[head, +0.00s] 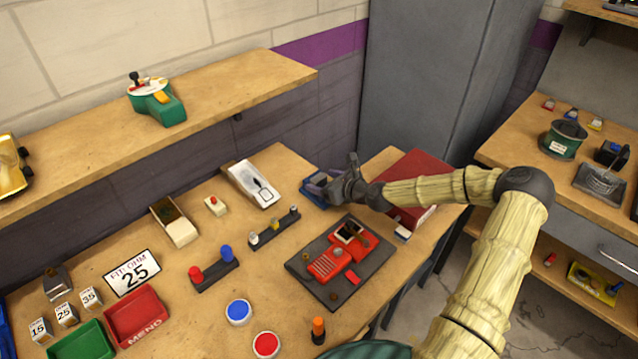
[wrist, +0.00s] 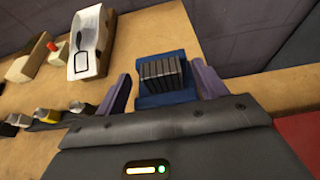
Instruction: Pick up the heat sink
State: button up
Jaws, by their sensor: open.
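The heat sink (wrist: 161,73) is a dark finned block in the wrist view. It sits in a blue holder (wrist: 177,98) on the bench. My gripper (wrist: 160,90) is open, with one purple finger on each side of the blue holder and heat sink. I cannot tell whether the fingers touch anything. In the head view my gripper (head: 320,182) is at the back of the bench, and the blue holder (head: 312,196) shows partly beneath it. The heat sink is mostly hidden there by the gripper.
A white tray (head: 243,177) stands left of the holder, and a rack with several pegs (head: 274,230) is in front. A red box (head: 420,168) lies close on the right. A red device (head: 336,258) rests on a dark mat (head: 372,271) nearer the front.

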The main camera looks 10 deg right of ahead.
jog(key=c, duration=1.1)
jog(key=shift+w+r, duration=0.1)
notch_tip(320, 180, up, 28)
jog(key=shift+p, duration=0.35)
